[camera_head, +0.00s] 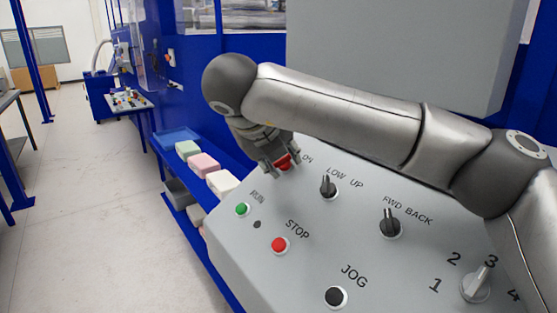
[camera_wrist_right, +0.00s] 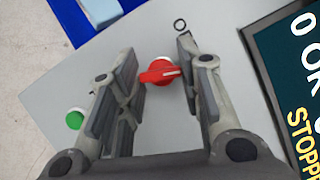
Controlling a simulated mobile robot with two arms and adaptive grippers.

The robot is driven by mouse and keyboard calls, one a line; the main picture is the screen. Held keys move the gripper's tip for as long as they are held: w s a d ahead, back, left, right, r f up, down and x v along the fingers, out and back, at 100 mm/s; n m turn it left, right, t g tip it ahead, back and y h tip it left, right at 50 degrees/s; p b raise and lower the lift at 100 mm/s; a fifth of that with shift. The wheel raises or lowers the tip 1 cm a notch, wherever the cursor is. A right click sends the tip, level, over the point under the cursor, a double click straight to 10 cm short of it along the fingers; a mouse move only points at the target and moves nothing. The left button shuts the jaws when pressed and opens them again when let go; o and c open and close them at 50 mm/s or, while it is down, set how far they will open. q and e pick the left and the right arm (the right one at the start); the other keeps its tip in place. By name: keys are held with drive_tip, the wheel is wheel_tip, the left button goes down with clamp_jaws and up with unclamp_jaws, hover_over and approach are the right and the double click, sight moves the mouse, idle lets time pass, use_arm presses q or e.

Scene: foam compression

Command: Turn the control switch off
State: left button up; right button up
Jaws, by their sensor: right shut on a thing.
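The red control switch (camera_head: 284,161) sits at the far left of the sloped grey control panel (camera_head: 290,205), partly hidden by my right gripper (camera_head: 281,166). In the wrist view the red switch (camera_wrist_right: 160,72) has a rotary handle lying roughly sideways with a pale mark toward its right end. My right gripper (camera_wrist_right: 161,68) is shut on this handle, with one finger on each side of it. My left gripper is not in view.
The panel also holds a green RUN button (camera_head: 242,209), a red STOP button (camera_head: 279,245), a black JOG button (camera_head: 336,297) and black selector switches (camera_head: 328,187). A dark screen (camera_wrist_right: 298,75) stands right in the wrist view. Foam blocks (camera_head: 204,165) lie on a blue shelf at left.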

drive_tip(key=n+y, duration=0.1)
drive_tip(key=n, duration=0.2)
drive_tip(key=shift+r+p, duration=0.1)
drive_tip(key=shift+p, duration=0.2)
drive_tip(key=n+g+p, duration=0.1)
drive_tip(key=n, duration=0.1)
drive_tip(key=shift+d+r+n+y, duration=0.1)
drive_tip(key=shift+n+y, duration=0.2)
drive_tip(key=shift+y, duration=0.1)
drive_tip(key=n+g+y+p, duration=0.1)
drive_tip(key=n+g+p, duration=0.1)
drive_tip(key=n+p, duration=0.2)
drive_tip(key=shift+w+p, duration=0.1)
drive_tip(key=shift+p, duration=0.2)
drive_tip(key=shift+n+g+p, duration=0.3)
drive_tip(key=shift+n+p, duration=0.3)
drive_tip(key=shift+n, duration=0.3)
drive_tip(key=o, duration=1)
